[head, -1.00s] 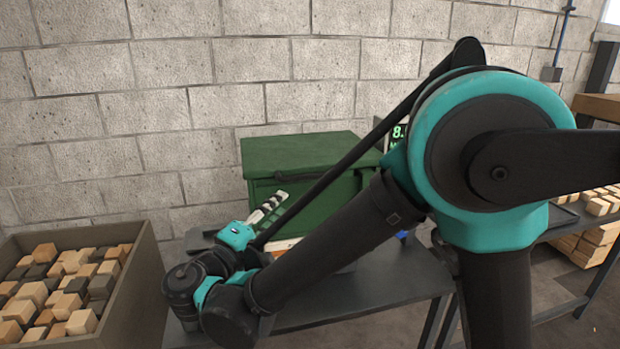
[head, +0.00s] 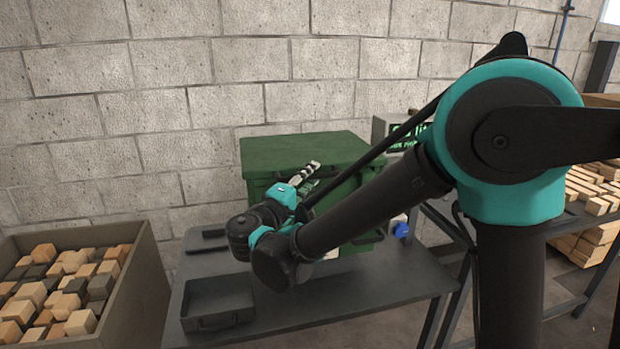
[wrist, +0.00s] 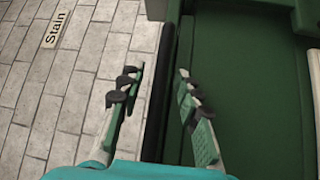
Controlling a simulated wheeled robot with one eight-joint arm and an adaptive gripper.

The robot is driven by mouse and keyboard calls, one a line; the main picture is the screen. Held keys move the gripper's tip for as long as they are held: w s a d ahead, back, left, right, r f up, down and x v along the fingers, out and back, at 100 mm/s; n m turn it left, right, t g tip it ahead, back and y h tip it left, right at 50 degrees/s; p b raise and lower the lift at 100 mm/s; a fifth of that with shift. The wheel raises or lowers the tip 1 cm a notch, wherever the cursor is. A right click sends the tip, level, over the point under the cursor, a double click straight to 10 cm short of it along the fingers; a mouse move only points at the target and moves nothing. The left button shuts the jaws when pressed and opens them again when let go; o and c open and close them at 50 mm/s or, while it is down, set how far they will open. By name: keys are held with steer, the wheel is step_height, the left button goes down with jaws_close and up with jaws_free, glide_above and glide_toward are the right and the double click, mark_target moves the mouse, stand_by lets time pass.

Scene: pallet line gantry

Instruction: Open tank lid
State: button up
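The green tank (head: 350,215) stands on a dark table, and its lid (head: 295,150) lies flat on top, looking shut. My gripper (head: 308,173) is at the front face of the tank, near the lid's front edge. In the wrist view my gripper (wrist: 155,88) is open, with its two fingers apart. A black bar (wrist: 158,95), which looks like a handle, runs between the fingers beside the green surface (wrist: 255,90). I cannot tell whether the fingers touch it. My arm hides part of the tank's front.
A dark tray (head: 217,303) lies on the table (head: 370,290). A bin (head: 150,280) of wooden blocks stands at left. A green-lit display (head: 405,138) is behind the tank at right. Another table with wood pieces (head: 595,185) is at far right. A "Stain" label (wrist: 56,29) shows in the wrist view.

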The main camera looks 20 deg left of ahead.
jaws_close()
stand_by(0.3)
